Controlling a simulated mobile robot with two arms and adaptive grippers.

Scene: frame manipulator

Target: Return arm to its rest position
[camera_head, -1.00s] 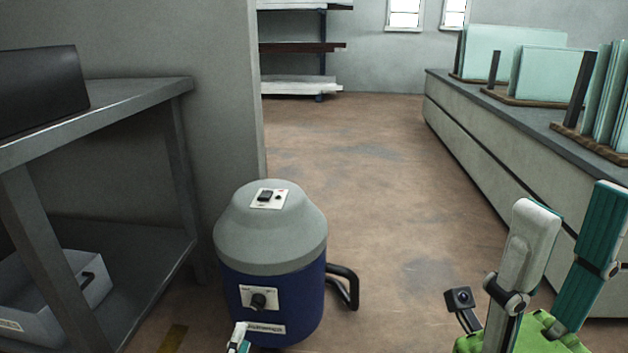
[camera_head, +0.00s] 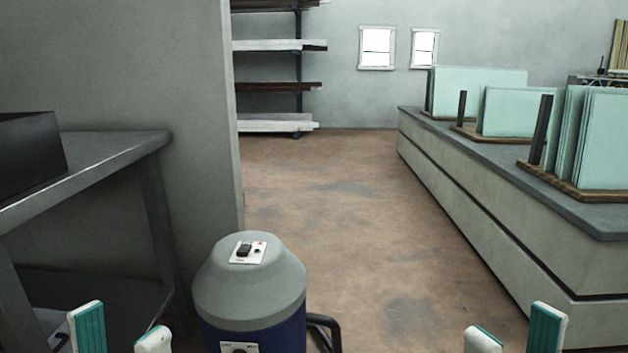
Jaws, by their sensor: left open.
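My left gripper (camera_head: 120,334) is at the bottom left edge of the head view. Only its two white and teal fingertips show, spread apart with nothing between them. My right gripper (camera_head: 515,335) is at the bottom right edge, with its two fingertips also apart and empty. The rest of both grippers and both arms is below the picture. The two grippers stand at about the same height, well apart from each other.
A blue and grey vacuum (camera_head: 249,290) stands on the floor between the grippers. A metal workbench (camera_head: 110,160) with a dark box (camera_head: 30,155) is at left. A long counter (camera_head: 500,220) holds glass-like panels (camera_head: 480,92) at right. The middle floor is open toward the back shelves (camera_head: 280,125).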

